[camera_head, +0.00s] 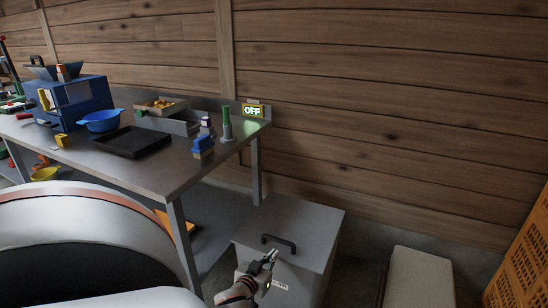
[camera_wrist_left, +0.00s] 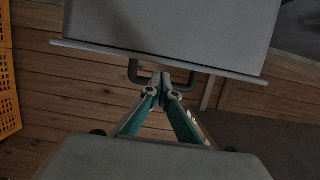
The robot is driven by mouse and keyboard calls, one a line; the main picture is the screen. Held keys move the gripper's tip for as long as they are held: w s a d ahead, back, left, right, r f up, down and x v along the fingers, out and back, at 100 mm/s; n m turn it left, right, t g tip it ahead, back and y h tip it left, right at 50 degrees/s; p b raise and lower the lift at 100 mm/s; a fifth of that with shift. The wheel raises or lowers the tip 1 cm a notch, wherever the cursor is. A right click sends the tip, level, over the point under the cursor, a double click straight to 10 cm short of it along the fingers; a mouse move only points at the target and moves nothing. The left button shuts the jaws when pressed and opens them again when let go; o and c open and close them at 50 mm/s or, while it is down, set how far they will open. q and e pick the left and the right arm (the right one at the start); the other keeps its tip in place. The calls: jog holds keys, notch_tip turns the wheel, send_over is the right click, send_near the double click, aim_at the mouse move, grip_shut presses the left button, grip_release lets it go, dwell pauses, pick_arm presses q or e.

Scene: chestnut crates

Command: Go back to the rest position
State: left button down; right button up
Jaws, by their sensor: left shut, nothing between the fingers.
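My left gripper (camera_head: 270,257) is low in the middle of the head view, over the near side of a grey chest (camera_head: 310,218) with a dark handle (camera_head: 279,240) on its lid. Its fingers are closed together and hold nothing. In the left wrist view, the teal fingers (camera_wrist_left: 163,84) meet at the tips, in front of the dark handle (camera_wrist_left: 134,70). I cannot tell whether they touch it. The chest lid is down in the head view. My right gripper is not in view.
A metal table (camera_head: 185,170) at the left carries a black tray (camera_head: 132,142), a blue bowl (camera_head: 100,121) and a lit OFF sign (camera_head: 252,111). A pale box (camera_head: 418,277) and an orange crate (camera_head: 525,262) stand at the right. A wooden wall closes the back.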

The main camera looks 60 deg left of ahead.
pick_arm(q)
jog(key=s+d+r, duration=0.3)
jog(key=s+r, duration=0.2)
jog(key=s, duration=0.1)
jog(key=shift+s+d+r+t, duration=0.3)
jog(key=shift+d+r+t, duration=0.1)
